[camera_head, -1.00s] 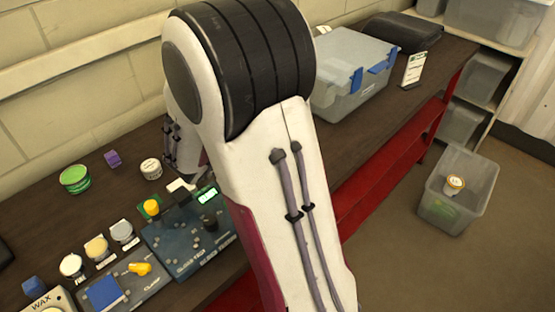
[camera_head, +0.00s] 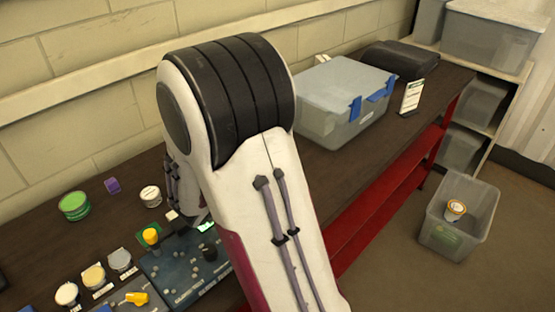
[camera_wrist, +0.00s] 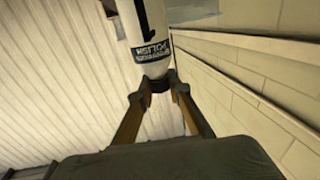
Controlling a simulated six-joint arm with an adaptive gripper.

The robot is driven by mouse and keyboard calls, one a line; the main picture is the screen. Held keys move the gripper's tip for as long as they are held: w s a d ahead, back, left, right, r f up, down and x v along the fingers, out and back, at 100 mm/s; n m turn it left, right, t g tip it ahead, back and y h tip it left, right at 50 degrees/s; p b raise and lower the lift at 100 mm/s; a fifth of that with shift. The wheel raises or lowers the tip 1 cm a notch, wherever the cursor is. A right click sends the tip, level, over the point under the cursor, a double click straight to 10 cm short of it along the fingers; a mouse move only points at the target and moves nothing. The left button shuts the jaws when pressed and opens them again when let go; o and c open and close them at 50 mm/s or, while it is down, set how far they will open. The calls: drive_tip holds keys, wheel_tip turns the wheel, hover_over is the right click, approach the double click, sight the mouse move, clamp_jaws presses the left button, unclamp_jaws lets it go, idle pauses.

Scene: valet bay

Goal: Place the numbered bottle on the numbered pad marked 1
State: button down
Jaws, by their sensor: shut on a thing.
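In the wrist view, my gripper (camera_wrist: 160,88) is shut on a white bottle (camera_wrist: 150,45), holding it near the end towards the camera. The bottle has a dark printed label reading POLISH and a black mark above it, cut off by the top edge. In the head view, my arm covers the middle of the picture and hides the gripper and the bottle. A green square (camera_head: 143,243) lies on the bench under a yellow-topped item (camera_head: 151,236). No pad marked 1 can be made out.
On the bench are a green tin (camera_head: 74,206), a purple block (camera_head: 112,186), a pale jar (camera_head: 150,196), small labelled jars (camera_head: 94,277) and a dark blue panel (camera_head: 180,268). A lidded clear box (camera_head: 345,100) stands behind my arm. A grey bin (camera_head: 458,215) sits on the floor.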

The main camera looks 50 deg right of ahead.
drive_tip(key=shift+f, duration=1.5)
drive_tip(key=shift+f, duration=0.15)
drive_tip(key=shift+f, duration=1.95)
drive_tip(key=shift+f, duration=0.1)
drive_tip(key=c, duration=1.9)
unclamp_jaws()
drive_tip(key=s+a, duration=0.1)
drive_tip(key=a, duration=0.6)
drive_tip(key=shift+a, duration=0.25)
